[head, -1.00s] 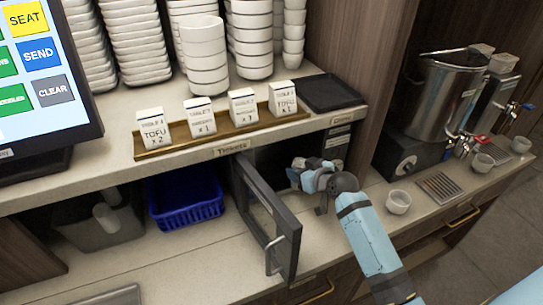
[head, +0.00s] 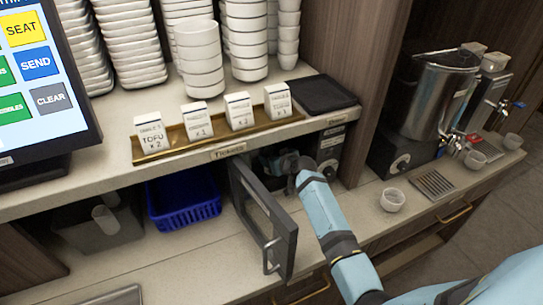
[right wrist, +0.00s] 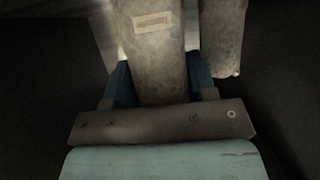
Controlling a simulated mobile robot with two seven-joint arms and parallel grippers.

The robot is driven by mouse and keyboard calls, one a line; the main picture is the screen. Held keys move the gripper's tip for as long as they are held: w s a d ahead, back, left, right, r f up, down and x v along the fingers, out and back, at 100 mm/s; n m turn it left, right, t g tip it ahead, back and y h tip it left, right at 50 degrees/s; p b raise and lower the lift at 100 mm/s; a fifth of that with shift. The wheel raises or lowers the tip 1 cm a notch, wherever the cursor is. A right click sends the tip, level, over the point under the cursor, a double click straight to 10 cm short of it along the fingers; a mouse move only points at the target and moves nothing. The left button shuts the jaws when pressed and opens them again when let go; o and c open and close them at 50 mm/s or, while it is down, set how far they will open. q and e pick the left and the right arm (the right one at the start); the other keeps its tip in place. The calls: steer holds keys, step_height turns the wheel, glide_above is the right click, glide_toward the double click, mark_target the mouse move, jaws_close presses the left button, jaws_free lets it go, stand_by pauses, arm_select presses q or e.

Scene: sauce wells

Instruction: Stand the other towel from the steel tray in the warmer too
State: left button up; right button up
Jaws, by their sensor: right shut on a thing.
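The warmer (head: 331,148) is a dark box under the counter shelf, with its framed glass door (head: 283,235) swung open. My right gripper (right wrist: 160,80) is inside the warmer's opening, shut on a rolled pale towel with a small tan label (right wrist: 152,55). A second rolled towel (right wrist: 222,38) stands close beside it on the right in the wrist view. The lower end of the held towel is hidden, so I cannot tell whether it touches the floor. A corner of the steel tray (head: 118,296) shows at the bottom edge of the head view. My left gripper is not in view.
A blue basket (head: 185,205) and a grey bin (head: 95,228) sit left of the door. Ticket cards on a wooden rail (head: 165,146) and a black tray (head: 322,95) are above. A white cup (head: 392,200) stands right of my arm.

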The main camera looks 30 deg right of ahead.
steer(key=shift+f, duration=0.2)
steer(key=o, duration=0.9)
steer(key=shift+r, duration=0.1)
steer(key=shift+s+r, duration=0.15)
steer(key=b+v, duration=0.1)
steer(key=v, duration=1)
steer(key=shift+s+r, duration=0.25)
steer(key=shift+s, duration=0.1)
